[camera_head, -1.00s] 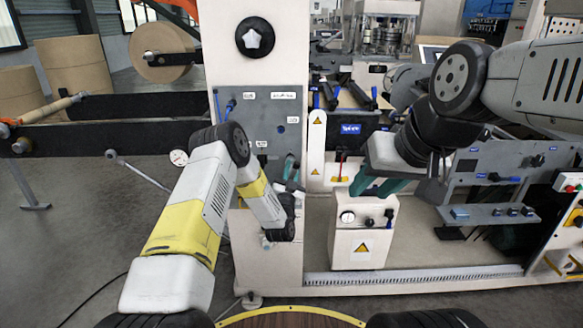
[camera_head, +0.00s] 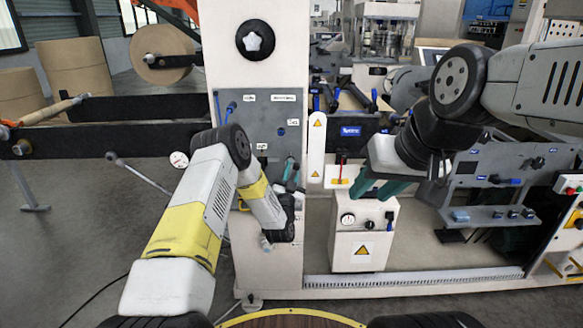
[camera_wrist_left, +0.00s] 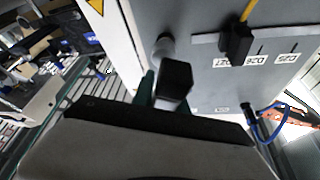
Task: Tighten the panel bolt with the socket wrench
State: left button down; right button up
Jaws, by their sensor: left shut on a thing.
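The grey panel (camera_head: 256,108) with white labels is on the front of the pale machine column; it also fills the upper right of the left wrist view (camera_wrist_left: 215,88). My left gripper (camera_head: 291,172) is close to the panel's lower right edge, its teal fingers partly hidden by its own wrist. In the left wrist view my left gripper (camera_wrist_left: 158,90) is shut on a black block-shaped piece (camera_wrist_left: 175,80), apparently part of the socket wrench. A round grey end (camera_wrist_left: 163,47) shows just beyond it. I cannot make out the bolt clearly. My right gripper (camera_head: 377,187) is open and empty, pointing down.
A white box with a gauge and warning sign (camera_head: 362,240) stands below my right gripper. A black piece with a yellow strip (camera_wrist_left: 237,42) sits on the panel.

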pick_arm(q)
jog(key=shift+w, duration=0.6)
dwell(1.4)
